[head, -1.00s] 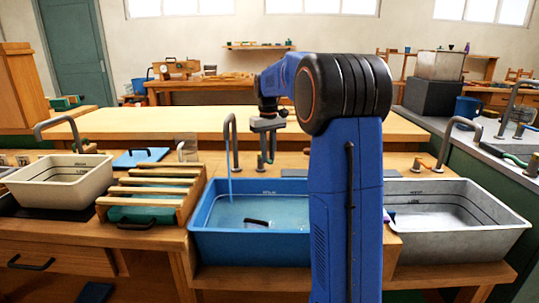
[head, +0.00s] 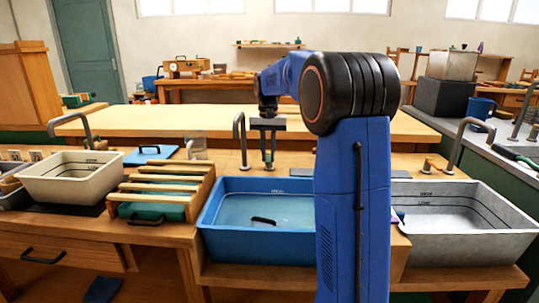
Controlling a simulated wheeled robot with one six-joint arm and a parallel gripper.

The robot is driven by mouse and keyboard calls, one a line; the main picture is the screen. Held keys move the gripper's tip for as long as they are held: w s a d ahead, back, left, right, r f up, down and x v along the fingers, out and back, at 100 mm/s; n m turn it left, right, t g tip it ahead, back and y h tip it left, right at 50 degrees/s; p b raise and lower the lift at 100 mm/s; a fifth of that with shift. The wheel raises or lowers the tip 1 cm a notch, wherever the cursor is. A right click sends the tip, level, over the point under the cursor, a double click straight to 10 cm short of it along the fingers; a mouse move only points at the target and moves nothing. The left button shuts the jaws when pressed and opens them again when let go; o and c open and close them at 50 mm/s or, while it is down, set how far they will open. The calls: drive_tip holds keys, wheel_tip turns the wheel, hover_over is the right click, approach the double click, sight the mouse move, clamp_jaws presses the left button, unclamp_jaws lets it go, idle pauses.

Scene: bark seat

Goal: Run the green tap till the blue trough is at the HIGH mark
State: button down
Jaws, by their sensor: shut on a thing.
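The blue trough (head: 215,230) stands in the bench front, with water (head: 240,208) in it. A marking shows high on its far inner wall, too small to read surely, and my arm hides the trough's right part. A grey curved spout (head: 240,130) rises behind the trough, and no stream falls from it. My gripper (head: 268,145) points down just right of the spout, shut on the top of the small upright tap handle (head: 268,160). The handle's green colour is hard to make out.
A dark handle-shaped thing (head: 264,221) shows in the trough. A slatted wooden rack (head: 165,190) and a cream trough (head: 70,180) stand left. A grey trough (head: 465,225) with its own spout stands right. The wooden surface (head: 190,122) behind is mostly clear.

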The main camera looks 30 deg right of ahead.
sight(268, 159)
idle(0.3)
drive_tip(key=c, duration=1.6)
unclamp_jaws()
drive_tip(key=shift+c, duration=0.2)
drive_tip(key=shift+r, duration=0.1)
wheel_tip(268, 159, up, 17)
drive_tip(key=shift+r, duration=0.1)
